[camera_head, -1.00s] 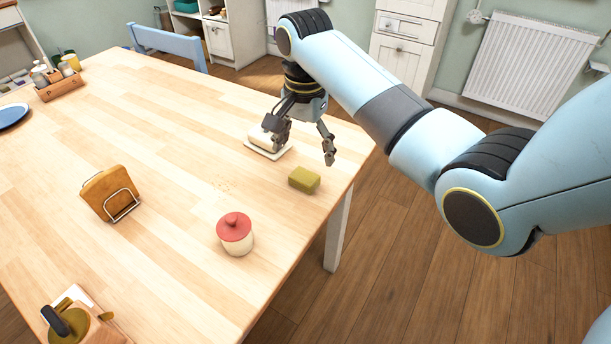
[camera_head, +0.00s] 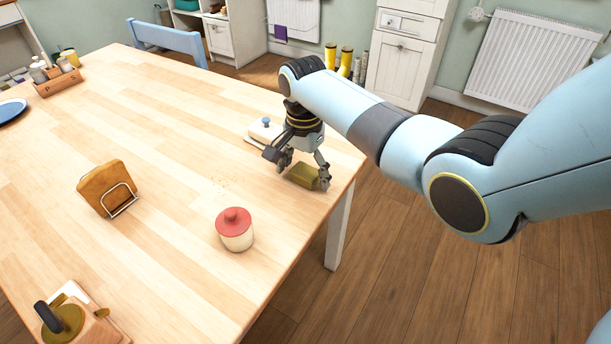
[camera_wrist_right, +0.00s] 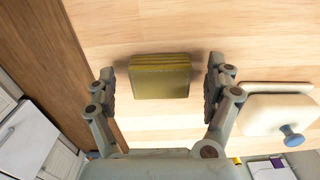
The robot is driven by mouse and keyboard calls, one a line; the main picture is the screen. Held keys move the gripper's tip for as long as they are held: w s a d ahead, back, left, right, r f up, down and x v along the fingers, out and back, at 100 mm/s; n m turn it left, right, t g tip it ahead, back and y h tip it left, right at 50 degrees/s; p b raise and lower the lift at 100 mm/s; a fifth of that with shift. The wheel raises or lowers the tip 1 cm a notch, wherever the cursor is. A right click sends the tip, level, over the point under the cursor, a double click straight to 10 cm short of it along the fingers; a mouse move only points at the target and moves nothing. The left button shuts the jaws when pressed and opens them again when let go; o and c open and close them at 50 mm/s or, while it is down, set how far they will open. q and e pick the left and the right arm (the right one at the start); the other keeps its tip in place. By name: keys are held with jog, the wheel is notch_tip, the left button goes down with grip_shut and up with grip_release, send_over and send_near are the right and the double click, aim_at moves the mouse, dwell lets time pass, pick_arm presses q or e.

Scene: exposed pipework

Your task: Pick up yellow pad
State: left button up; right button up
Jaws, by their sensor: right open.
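The yellow pad (camera_head: 304,177) is a small olive-yellow block lying on the wooden table near its right edge. In the right wrist view the pad (camera_wrist_right: 160,76) lies between the two open fingers, with a gap on each side. My right gripper (camera_head: 303,172) is open and low over the table, its fingers on either side of the pad. It also shows in the right wrist view (camera_wrist_right: 162,88). My left gripper is not in view.
A white butter dish (camera_head: 264,130) with a blue knob stands close behind the gripper; it also shows in the wrist view (camera_wrist_right: 272,113). A red-lidded jar (camera_head: 234,229) stands in front. The table's right edge is near the pad.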

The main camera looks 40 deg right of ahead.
aim_at(304, 172)
jog(key=c, duration=1.1)
jog(key=shift+r, duration=0.15)
notch_tip(304, 172, up, 4)
jog(key=shift+r+p, duration=0.2)
jog(key=shift+p, duration=0.3)
jog(key=s+d+r, duration=0.2)
jog(key=s, duration=0.1)
jog(key=s+d+r+p, duration=0.1)
jog(key=s+d+r, duration=0.1)
jog(key=s, duration=0.1)
jog(key=s+d+r+p, duration=0.1)
jog(key=s+d+r, duration=0.1)
jog(key=s+d, duration=0.1)
jog(key=shift+s+r, duration=0.15)
jog(key=shift+r, duration=0.05)
